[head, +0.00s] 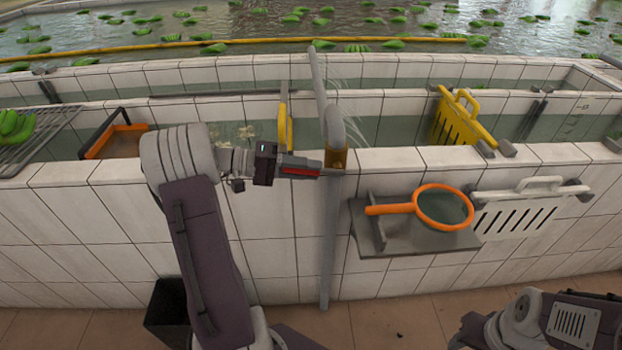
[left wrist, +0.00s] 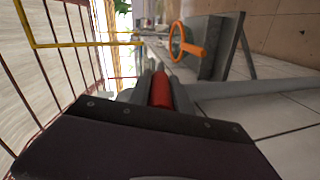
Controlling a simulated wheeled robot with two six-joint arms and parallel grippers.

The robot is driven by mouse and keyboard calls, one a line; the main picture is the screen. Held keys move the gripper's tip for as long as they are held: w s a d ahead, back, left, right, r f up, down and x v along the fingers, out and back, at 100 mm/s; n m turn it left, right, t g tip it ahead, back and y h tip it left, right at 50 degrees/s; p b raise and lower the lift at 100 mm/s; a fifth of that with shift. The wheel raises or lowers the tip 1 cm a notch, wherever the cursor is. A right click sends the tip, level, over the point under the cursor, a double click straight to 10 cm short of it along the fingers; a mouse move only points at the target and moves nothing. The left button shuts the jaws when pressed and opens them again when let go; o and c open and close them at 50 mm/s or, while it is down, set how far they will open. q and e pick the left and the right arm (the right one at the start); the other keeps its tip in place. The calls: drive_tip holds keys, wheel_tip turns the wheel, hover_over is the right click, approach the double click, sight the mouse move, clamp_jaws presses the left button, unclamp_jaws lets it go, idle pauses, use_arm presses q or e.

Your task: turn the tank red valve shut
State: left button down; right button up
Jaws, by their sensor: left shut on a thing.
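The red valve (left wrist: 161,90) shows in the left wrist view as a short red bar between my gripper's fingers. In the head view a red strip shows at the jaws, beside the grey standing pipe (head: 328,245) at the tank wall. My left gripper (head: 312,170) is shut on the red valve, close against the pipe. The jaws hide part of the valve, and its exact turn angle cannot be told. My right arm shows at the lower right, but its gripper is out of view.
The white tiled tank wall (head: 270,225) runs across the front. An orange-rimmed net (head: 444,228) lies on a grey shelf (head: 376,238) right of the pipe. A white slotted basket (head: 520,212) hangs further right. A yellow basket (head: 455,118) and an orange-edged tray (head: 118,142) sit at the tank.

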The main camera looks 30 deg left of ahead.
use_arm(q)
drive_tip(key=shift+f+t+h+b, duration=0.5)
drive_tip(key=shift+f+h+b, duration=0.5)
drive_tip(key=shift+b, duration=0.55)
drive_tip(key=shift+s+r, duration=0.1)
drive_tip(key=c, duration=1.2)
unclamp_jaws()
drive_tip(key=v, duration=0.9)
